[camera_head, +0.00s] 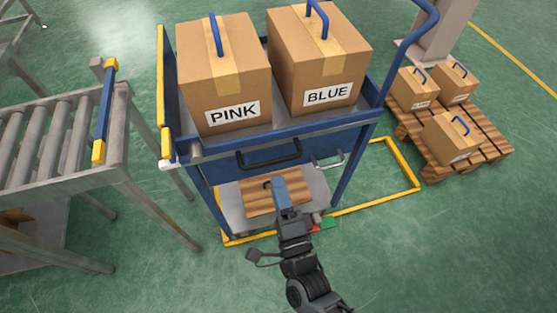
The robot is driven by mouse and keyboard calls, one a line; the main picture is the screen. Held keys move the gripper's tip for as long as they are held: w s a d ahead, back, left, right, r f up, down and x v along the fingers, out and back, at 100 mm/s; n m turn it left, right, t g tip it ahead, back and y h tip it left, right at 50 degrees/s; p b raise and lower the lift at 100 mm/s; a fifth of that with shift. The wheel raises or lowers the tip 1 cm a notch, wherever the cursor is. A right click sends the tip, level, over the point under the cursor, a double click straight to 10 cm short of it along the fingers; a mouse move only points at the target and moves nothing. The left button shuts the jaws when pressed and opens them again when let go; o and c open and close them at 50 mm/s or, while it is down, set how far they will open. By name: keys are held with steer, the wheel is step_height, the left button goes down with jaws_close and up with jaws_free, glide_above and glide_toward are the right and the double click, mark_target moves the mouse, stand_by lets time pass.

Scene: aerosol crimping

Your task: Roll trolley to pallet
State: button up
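The trolley (225,152) is blue, with two shelves. Two cardboard boxes with blue handles stand on its top shelf, one labelled PINK (226,82) and one labelled BLUE (318,70). A black handle (268,156) is on its near side and a blue push bar (415,32) rises at the right. The wooden pallet (484,158) lies on the floor to the right, apart from the trolley, bearing three smaller boxes. My gripper (279,184) is in front of the trolley, just below the black handle in the picture. Its fingers are too small to read, and contact is unclear.
A roller conveyor (62,145) stands close on the left, its legs near the trolley. Yellow floor lines (375,204) frame the trolley's spot. A grey column (437,38) rises behind the pallet. The green floor at the lower right is clear.

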mark_target(271, 161)
steer(key=x, duration=0.7)
steer(key=shift+p, duration=0.3)
jaws_close()
